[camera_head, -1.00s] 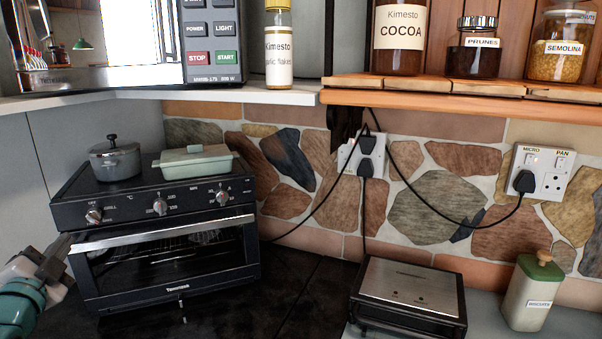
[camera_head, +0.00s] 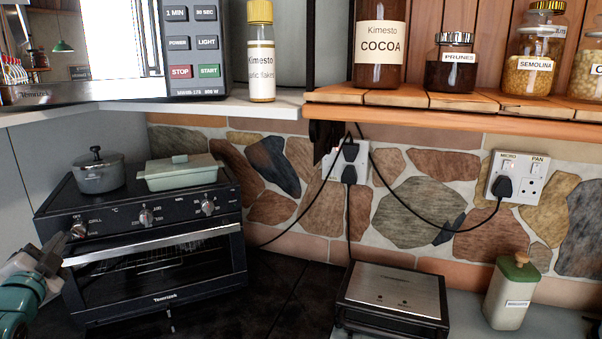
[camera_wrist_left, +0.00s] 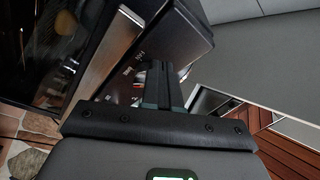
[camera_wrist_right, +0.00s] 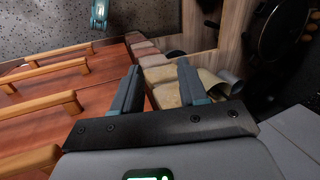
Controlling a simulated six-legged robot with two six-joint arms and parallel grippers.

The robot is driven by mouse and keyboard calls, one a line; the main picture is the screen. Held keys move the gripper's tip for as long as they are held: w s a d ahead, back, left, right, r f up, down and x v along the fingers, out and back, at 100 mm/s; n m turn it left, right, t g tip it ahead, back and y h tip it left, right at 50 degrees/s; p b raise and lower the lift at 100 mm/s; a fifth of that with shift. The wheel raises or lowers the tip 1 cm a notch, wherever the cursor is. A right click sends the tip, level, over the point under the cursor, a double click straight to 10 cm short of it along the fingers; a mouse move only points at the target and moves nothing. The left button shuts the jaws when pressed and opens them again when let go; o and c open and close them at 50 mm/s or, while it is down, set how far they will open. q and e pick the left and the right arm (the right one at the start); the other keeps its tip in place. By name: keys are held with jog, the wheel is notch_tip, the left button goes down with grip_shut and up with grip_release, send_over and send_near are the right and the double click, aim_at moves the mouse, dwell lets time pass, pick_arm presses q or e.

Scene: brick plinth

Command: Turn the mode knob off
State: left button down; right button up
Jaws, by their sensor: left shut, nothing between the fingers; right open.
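The black toaster oven (camera_head: 150,245) stands at the left in the head view, with three knobs along its front panel. The mode knob (camera_head: 78,230) is the leftmost one, by the OFF and GRILL marks. My left gripper (camera_head: 62,243) is shut and empty, its tips just below and left of that knob in the picture; I cannot tell whether they touch. In the left wrist view the shut fingers (camera_wrist_left: 165,70) reach toward the panel and partly hide the knob (camera_wrist_left: 139,78). My right gripper (camera_wrist_right: 160,68) is open and empty in its wrist view, outside the head view.
A grey pot (camera_head: 100,175) and a pale green lidded dish (camera_head: 182,172) stand on the oven. The oven's door handle (camera_head: 165,243) runs below the knobs. The microwave (camera_head: 193,95) sits on a shelf above. A grill (camera_head: 395,295) and biscuit jar (camera_head: 510,290) stand at right.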

pick_arm(q)
jog(key=shift+w+d, duration=0.15)
jog(key=shift+w+d+b, duration=0.15)
jog(key=shift+b, duration=0.2)
jog(key=shift+d+b, duration=0.25)
jog(key=shift+b, duration=0.15)
dwell(0.7)
dwell(0.3)
jog(key=shift+w+d+f+b, duration=0.1)
jog(key=shift+f+b, duration=0.2)
jog(key=shift+b, duration=1.1)
jog(key=shift+s+f+b, duration=0.25)
jog(key=shift+s+b, duration=0.4)
jog(key=shift+b, duration=1.75)
jog(key=shift+b, duration=0.4)
